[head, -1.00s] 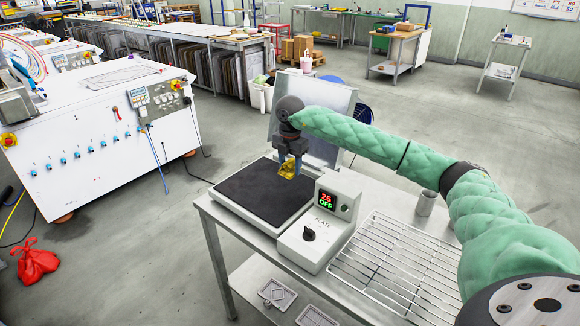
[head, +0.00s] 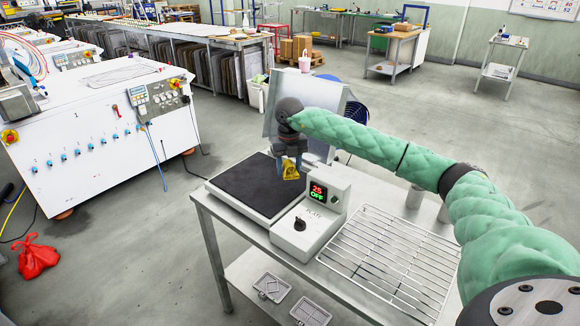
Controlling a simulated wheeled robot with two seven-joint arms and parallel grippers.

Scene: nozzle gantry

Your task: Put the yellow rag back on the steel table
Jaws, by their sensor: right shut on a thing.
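The yellow rag (head: 291,173) is a small bunched piece of cloth hanging between the fingers of my right gripper (head: 290,163). That gripper is shut on it and points down. In the picture they overlap the back right part of the dark plate of a heater; I cannot tell whether the rag touches it. The heater stands on the steel table (head: 236,268), with its legs and a lower shelf showing. My left gripper is not in view.
The heater's plate (head: 252,188) adjoins a control box (head: 312,215) reading "25 OFF". An upright metal panel (head: 325,105) stands behind. Two small trays (head: 272,287) lie on the lower shelf.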

